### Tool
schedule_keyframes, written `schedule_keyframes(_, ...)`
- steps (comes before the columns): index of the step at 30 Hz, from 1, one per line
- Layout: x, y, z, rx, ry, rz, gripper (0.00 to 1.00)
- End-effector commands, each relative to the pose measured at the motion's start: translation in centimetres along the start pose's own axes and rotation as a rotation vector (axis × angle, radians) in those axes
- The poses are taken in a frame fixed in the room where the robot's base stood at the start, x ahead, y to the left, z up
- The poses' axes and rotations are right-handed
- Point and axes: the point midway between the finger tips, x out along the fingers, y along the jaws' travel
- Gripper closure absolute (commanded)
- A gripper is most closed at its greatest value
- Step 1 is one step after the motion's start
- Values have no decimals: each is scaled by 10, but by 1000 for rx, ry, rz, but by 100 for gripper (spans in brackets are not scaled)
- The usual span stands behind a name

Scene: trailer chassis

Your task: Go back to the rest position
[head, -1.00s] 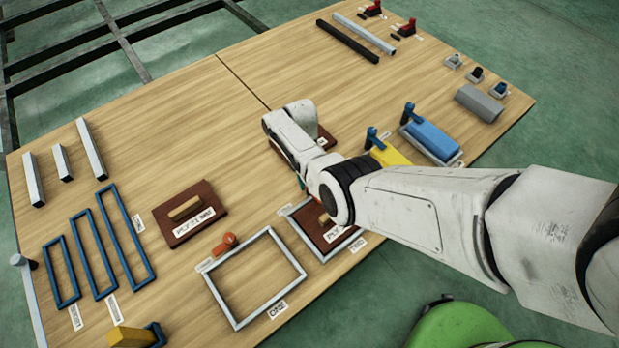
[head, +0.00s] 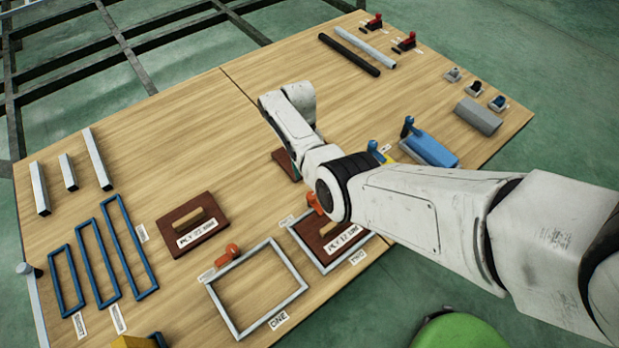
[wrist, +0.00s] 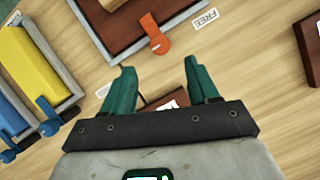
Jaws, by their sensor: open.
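My gripper (wrist: 162,85) shows in the wrist view with its two green fingers apart and nothing between them. It is above the wooden table (head: 200,110). Below and beyond the fingers, a dark red-brown board lies in a grey frame with an orange clamp (wrist: 153,35) at its edge. In the head view my arm reaches in from the right over the table, and its forearm hides the fingers and part of the things beneath. A brown board marked PLY 12 (head: 330,235) lies in the grey frame labelled TWO.
An empty grey frame (head: 211,298) labelled ONE and another brown ply board (head: 170,228) lie left of my arm. Blue frames (head: 130,245) and steel tubes (head: 97,160) are farther left. The table's upper middle is clear.

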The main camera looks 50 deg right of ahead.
Motion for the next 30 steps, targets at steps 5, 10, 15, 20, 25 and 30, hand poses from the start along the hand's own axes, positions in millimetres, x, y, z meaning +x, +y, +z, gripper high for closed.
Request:
schedule_keyframes(5,-17,0,0,0,0,0,41)
schedule_keyframes(10,-19,0,0,0,0,0,41)
schedule_keyframes(15,-19,0,0,-1,0,0,41)
schedule_keyframes(20,-19,0,0,-1,0,0,41)
schedule_keyframes(25,-19,0,0,-1,0,0,41)
schedule_keyframes(30,-13,1,10,-20,24,14,41)
